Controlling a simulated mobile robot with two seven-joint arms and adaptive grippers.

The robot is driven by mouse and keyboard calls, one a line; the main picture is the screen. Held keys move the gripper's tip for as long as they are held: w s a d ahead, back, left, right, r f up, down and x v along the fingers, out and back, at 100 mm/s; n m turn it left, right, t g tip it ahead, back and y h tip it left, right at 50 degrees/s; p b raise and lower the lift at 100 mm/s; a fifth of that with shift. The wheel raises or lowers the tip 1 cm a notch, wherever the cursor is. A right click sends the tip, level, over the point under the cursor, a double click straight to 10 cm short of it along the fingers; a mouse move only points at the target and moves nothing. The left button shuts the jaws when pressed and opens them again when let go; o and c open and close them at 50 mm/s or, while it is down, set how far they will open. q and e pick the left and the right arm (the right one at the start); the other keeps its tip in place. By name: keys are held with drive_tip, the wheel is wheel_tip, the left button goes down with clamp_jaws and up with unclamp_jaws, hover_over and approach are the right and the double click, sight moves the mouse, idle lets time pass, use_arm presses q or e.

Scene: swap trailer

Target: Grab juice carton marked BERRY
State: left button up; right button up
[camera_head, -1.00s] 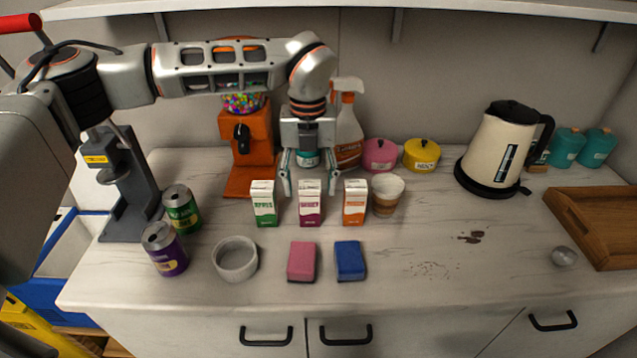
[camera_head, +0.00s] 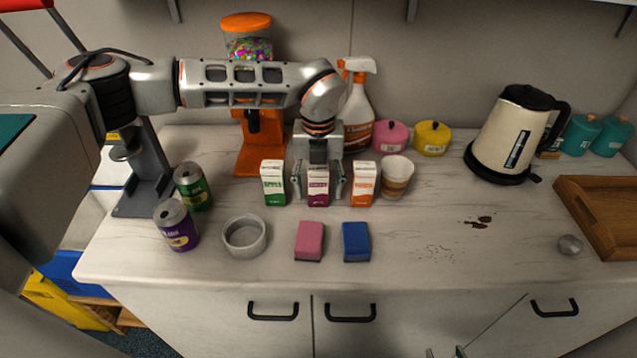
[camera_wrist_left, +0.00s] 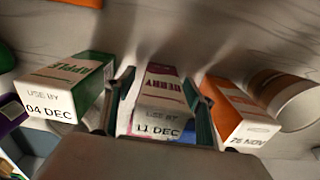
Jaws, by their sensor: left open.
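The BERRY juice carton (camera_head: 318,189), white and magenta, stands upright in the middle of a row of three cartons on the counter. Its label and "11 DEC" show in the left wrist view (camera_wrist_left: 163,101). My left gripper (camera_head: 318,193) is open, with one finger on each side of the BERRY carton; I cannot tell if they touch it. The green APPLE carton (camera_head: 274,184) stands close on the left, and the orange carton (camera_head: 363,185) close on the right. Only the fingertips of my right gripper (camera_head: 446,352) show at the bottom edge, apart and empty.
A paper cup (camera_head: 397,178) stands right of the orange carton. A candy dispenser (camera_head: 256,140) and a spray bottle (camera_head: 357,110) stand behind. Pink (camera_head: 309,240) and blue (camera_head: 356,241) sponges lie in front.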

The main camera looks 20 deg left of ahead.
use_arm(q)
drive_tip(key=shift+c, duration=0.3)
drive_tip(key=c, duration=1.3)
drive_tip(key=shift+o, duration=0.2)
drive_tip(key=shift+r, duration=0.1)
